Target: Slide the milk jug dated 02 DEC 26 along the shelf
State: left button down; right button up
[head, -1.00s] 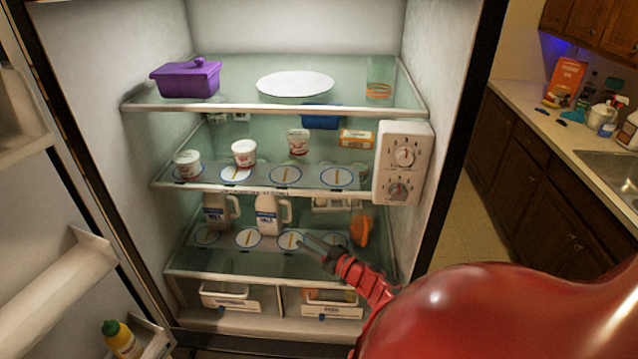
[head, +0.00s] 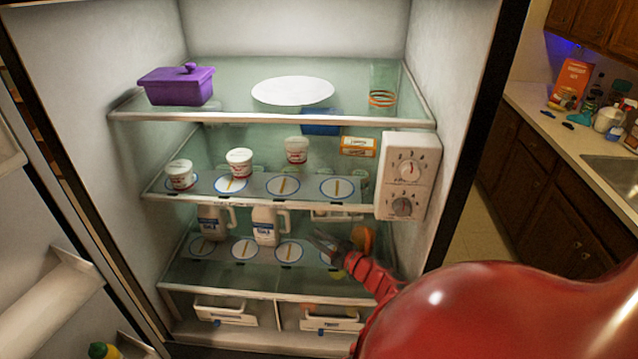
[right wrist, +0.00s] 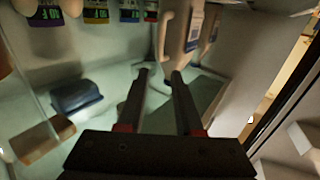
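Two white milk jugs with blue labels stand upright on the lower glass shelf, a left one (head: 210,222) and a right one (head: 266,227). Their dates are too small to read in the head view, so I cannot tell which is dated 02 DEC 26. My right gripper (head: 326,241) is over the same shelf, right of the right jug and apart from it. In the right wrist view its two dark fingers (right wrist: 159,74) are spread with nothing between them. A pale jug (right wrist: 175,45) with a handle and label is just beyond their tips. My left gripper is not in view.
Round blue-rimmed markers (head: 245,248) lie along the jug shelf. An orange item (head: 364,240) is at its right end. The shelf above (head: 255,196) holds yoghurt cups (head: 240,162), and a white dial box (head: 408,176) hangs at its right front. Drawers (head: 226,312) are below.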

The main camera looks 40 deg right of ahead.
aim_at(289, 219)
jog(key=w+b, duration=0.2)
jog(key=w, duration=0.1)
jog(key=w+b, duration=0.3)
jog(key=w, duration=0.1)
jog(key=w+b, duration=0.3)
jog(key=w, duration=0.1)
jog(key=shift+w+a+f, duration=0.15)
jog(key=shift+a+f, duration=0.05)
jog(key=shift+a, duration=0.05)
jog(key=shift+w+r+b, duration=0.25)
jog(key=shift+w+b, duration=0.1)
jog(key=shift+w, duration=0.1)
grip_shut()
dwell(1.0)
